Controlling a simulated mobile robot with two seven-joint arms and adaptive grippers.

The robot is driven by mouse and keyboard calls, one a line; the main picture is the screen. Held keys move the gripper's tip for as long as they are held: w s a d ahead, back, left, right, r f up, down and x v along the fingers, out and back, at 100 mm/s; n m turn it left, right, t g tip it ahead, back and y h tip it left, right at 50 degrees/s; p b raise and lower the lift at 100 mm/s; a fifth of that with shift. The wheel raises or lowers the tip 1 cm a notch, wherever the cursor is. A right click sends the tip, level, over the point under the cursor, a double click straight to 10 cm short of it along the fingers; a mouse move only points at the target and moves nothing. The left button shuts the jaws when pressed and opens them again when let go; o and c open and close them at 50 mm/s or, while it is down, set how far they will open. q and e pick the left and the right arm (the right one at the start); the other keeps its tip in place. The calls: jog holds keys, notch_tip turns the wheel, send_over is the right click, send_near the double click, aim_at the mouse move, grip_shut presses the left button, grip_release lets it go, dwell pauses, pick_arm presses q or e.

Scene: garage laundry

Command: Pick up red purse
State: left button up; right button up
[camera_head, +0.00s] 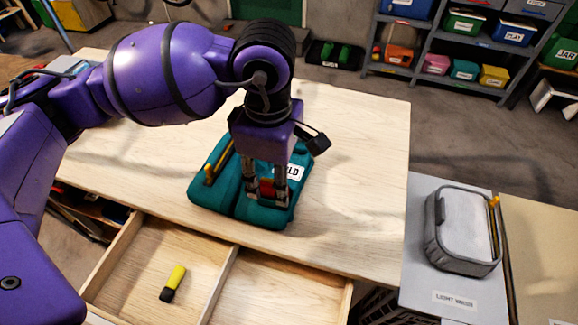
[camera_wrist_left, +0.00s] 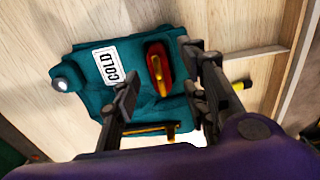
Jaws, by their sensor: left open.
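The red purse (camera_wrist_left: 158,68) lies on top of a teal bag labelled "COLD" (camera_wrist_left: 90,90) in the left wrist view. It is small, with a yellow strip along its top. In the head view a small part of the purse (camera_head: 267,188) shows between the fingers. My left gripper (camera_head: 266,192) points down over the teal bag (camera_head: 215,195), its fingers spread. In the wrist view the purse is near the right finger of the gripper (camera_wrist_left: 160,95). I cannot tell whether a finger touches it. My right gripper is not in view.
The teal bag rests on a wooden worktop (camera_head: 360,150). An open drawer (camera_head: 140,262) below holds a yellow and black item (camera_head: 173,283). A grey lidded container (camera_head: 463,230) stands on a side surface at the right. The worktop's right part is clear.

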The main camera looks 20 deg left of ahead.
pick_arm(q)
jog(key=shift+f, duration=0.95)
jog(key=shift+c, duration=0.3)
grip_shut()
jog(key=shift+r, duration=0.15)
